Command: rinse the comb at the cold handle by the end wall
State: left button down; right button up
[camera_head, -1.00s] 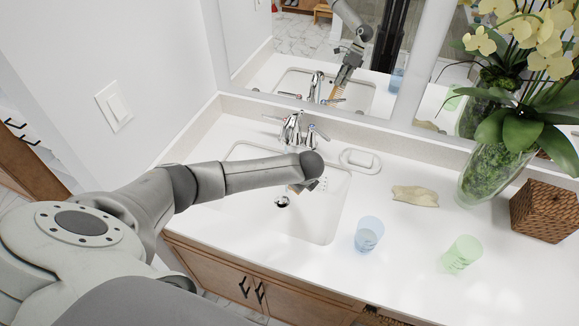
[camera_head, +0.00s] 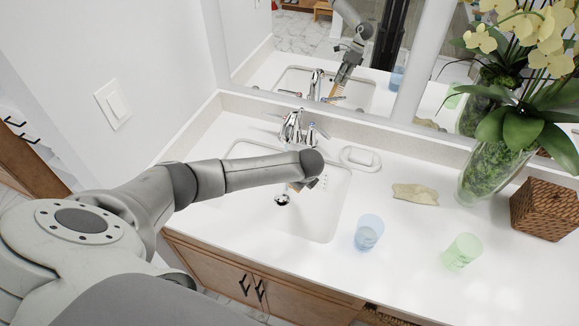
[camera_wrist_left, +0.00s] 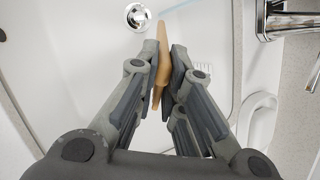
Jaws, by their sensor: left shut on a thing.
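My left gripper (camera_head: 305,184) is over the sink basin (camera_head: 252,212), partly hidden behind its own wrist. In the left wrist view its fingers (camera_wrist_left: 163,92) are shut on the tan comb (camera_wrist_left: 163,62), which points out toward the drain side. The comb also shows in the mirror. The chrome tap (camera_head: 292,127) stands behind the basin with a lever on each side. The lever on the end-wall side (camera_head: 287,119) seems to carry a red mark, the other (camera_head: 313,131) a blue one. A pale bluish streak (camera_wrist_left: 183,6), possibly water, shows by the comb's far end. My right gripper is not in view.
A soap dish (camera_head: 360,158), a tan crumpled-looking item (camera_head: 415,194), a blue cup (camera_head: 368,232) and a green cup (camera_head: 462,251) stand right of the basin. A vase (camera_head: 492,172) and woven box (camera_head: 545,210) are farther right. The end wall (camera_head: 150,60) is left.

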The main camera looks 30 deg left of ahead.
pick_arm(q)
jog(key=s+d+r, duration=0.3)
jog(key=r, duration=0.1)
jog(key=shift+s+d+p, duration=0.3)
jog(key=shift+p, duration=0.1)
dwell(0.5)
